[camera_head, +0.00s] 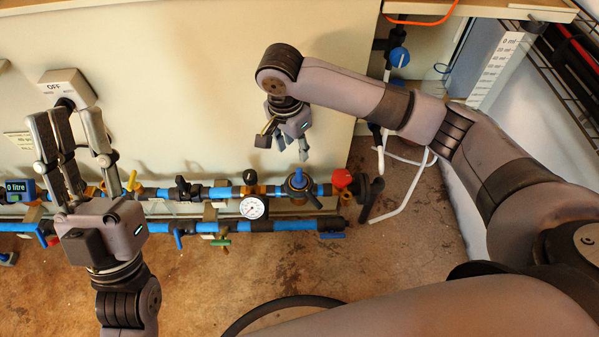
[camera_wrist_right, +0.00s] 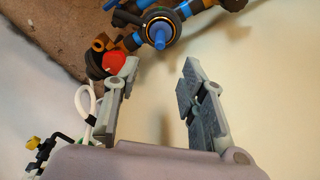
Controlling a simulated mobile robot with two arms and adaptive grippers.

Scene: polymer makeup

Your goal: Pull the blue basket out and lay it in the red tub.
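I cannot make out a blue basket or a red tub in either view. A round fitting with a blue centre (camera_head: 298,181) sits on the upper pipe in the head view. It also shows in the right wrist view (camera_wrist_right: 160,32), beyond my fingertips. My right gripper (camera_head: 284,146) hangs in front of the cream panel, above that fitting in the picture. In the right wrist view its fingers (camera_wrist_right: 160,68) are apart with nothing between them.
Blue-banded pipes (camera_head: 285,225) with valves and a round gauge (camera_head: 253,207) run along the panel's lower edge. A red knob (camera_head: 342,178) is right of the blue-centred fitting. A white hose (camera_head: 405,192) and wire shelf (camera_head: 562,75) are at right. Brown floor (camera_head: 200,280) is mostly clear.

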